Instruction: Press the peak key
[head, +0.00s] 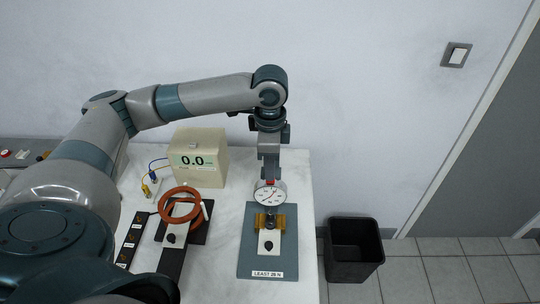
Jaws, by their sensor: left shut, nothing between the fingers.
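A round white dial gauge (270,194) with red marks stands on a blue-grey plate (253,262) labelled "LEAST 28 N". A small red part (270,182) shows at the top of the dial; I cannot read any key marking, so I cannot tell whether it is the peak key. My left gripper (269,177) points down with its fingers shut and empty, right over the top of the dial; whether it touches is unclear. A beige meter box (213,165) reads 0.0 to the left of the gripper. My right gripper is not in view.
Orange rings (180,204) stand on a dark-based fixture left of the plate. A black strip (130,240) and blue and yellow leads (150,178) lie further left. A black bin (352,250) stands on the floor beyond the right edge of the white table (300,170).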

